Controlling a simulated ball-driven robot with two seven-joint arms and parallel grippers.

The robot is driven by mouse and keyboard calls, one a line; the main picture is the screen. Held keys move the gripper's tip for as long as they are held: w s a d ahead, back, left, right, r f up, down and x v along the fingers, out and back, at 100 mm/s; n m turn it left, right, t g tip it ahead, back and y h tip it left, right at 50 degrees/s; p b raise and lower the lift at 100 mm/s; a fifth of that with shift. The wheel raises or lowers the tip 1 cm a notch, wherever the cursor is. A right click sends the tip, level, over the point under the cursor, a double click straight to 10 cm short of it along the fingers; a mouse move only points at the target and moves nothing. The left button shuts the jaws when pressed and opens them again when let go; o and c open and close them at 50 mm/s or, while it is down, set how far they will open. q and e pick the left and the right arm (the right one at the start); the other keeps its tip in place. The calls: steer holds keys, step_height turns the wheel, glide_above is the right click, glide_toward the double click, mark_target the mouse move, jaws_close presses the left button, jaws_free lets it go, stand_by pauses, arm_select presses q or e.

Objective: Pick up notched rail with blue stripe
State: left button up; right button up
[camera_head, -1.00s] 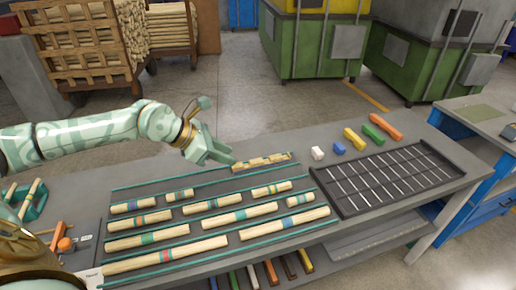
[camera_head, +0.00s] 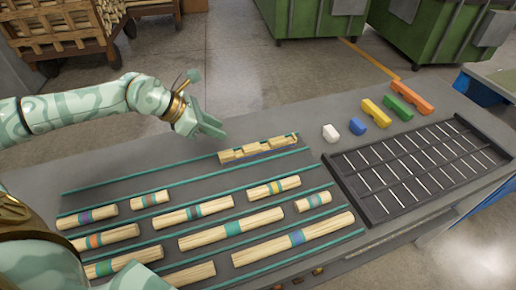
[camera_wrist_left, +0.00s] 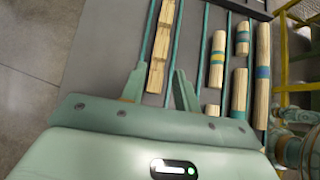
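The notched rail with a blue stripe (camera_head: 259,151) is a pale wooden bar with block-like raised parts and a thin blue line along its side. It lies at the far edge of the dowel rows on the bench. My left gripper (camera_head: 216,131) is just behind and above its left end, apart from it. My right gripper is not in view.
Several striped dowels (camera_head: 234,229) lie in rows between green strips in front of the rail. Bench left of the rail is bare.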

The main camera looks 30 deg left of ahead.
arm_select(q)
steer(key=b, duration=0.2)
glide_toward(258, 146)
steer(key=x, duration=0.4)
steer(key=shift+w+a+f, duration=0.15)
steer(key=shift+f, duration=0.35)
steer(key=b+x, duration=0.1)
steer(key=x, duration=0.4)
steer(key=shift+w+d+b, duration=0.2)
steer(key=shift+d+b, duration=0.1)
steer(key=shift+d, duration=0.05)
steer(key=shift+s+r, duration=0.1)
jaws_close()
